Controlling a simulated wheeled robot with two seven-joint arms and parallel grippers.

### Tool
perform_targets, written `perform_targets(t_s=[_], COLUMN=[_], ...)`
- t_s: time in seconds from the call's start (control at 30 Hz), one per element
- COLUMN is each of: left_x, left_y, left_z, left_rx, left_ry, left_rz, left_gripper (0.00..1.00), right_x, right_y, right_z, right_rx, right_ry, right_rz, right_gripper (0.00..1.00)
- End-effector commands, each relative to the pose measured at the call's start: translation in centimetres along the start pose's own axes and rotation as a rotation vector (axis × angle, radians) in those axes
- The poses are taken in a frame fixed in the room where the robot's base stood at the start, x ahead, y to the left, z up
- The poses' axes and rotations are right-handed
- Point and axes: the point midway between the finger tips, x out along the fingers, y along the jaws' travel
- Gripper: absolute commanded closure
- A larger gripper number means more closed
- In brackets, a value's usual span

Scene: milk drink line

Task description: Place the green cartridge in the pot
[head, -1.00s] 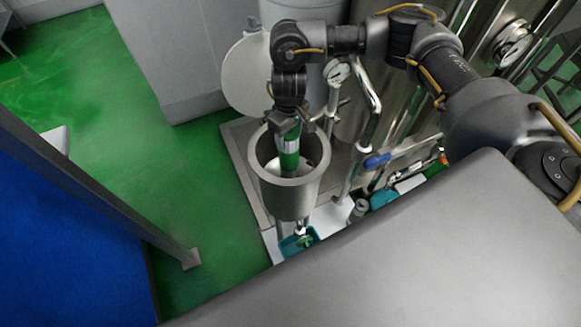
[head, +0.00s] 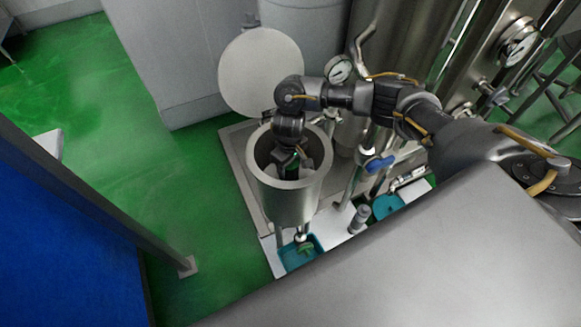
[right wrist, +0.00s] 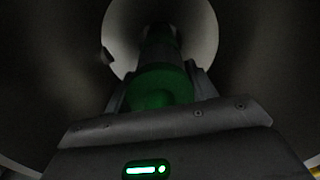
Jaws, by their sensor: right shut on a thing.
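The metal pot (head: 291,208) stands open in the middle of the head view, with its round lid (head: 262,72) swung up behind it. My right gripper (head: 290,163) reaches down into the pot's mouth. It is shut on the green cartridge (head: 292,172), of which only a small part shows in the head view. In the right wrist view the cartridge's green end (right wrist: 160,88) sits between the fingers, and its far part is dark, pointing down inside the pot. Whether it touches the pot's floor cannot be told. My left gripper is not in view.
Pressure gauge (head: 339,69) and steel pipes stand right behind the pot. A valve with a blue handle (head: 379,164) is at its right. A teal tray (head: 301,254) lies below the pot. Green floor (head: 180,180) is clear at left.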

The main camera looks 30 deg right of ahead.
Motion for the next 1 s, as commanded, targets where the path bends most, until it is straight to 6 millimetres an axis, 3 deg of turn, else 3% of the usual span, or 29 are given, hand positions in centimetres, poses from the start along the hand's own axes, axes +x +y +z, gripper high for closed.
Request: perform_targets(t_s=[0.37, 0.4, 0.53, 0.87, 1.0], left_x=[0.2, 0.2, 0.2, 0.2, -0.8], left_y=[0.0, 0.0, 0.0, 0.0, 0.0], left_z=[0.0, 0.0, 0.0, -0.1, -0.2], left_rx=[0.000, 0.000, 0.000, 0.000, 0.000], left_ry=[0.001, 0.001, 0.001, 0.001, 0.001], left_rz=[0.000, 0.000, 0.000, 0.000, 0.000], left_gripper=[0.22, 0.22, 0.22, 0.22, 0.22], right_x=[0.6, 0.6, 0.6, 0.4, -1.6], right_y=[0.0, 0.0, 0.0, 0.0, 0.1], right_z=[0.0, 0.0, 0.0, -0.1, -0.2], right_rx=[0.001, 0.000, 0.000, -0.001, -0.002], right_ry=[0.001, 0.001, 0.001, 0.002, 0.005], right_rz=[0.000, 0.000, 0.000, 0.000, 0.002], right_gripper=[0.76, 0.40, 0.23, 0.22, 0.22])
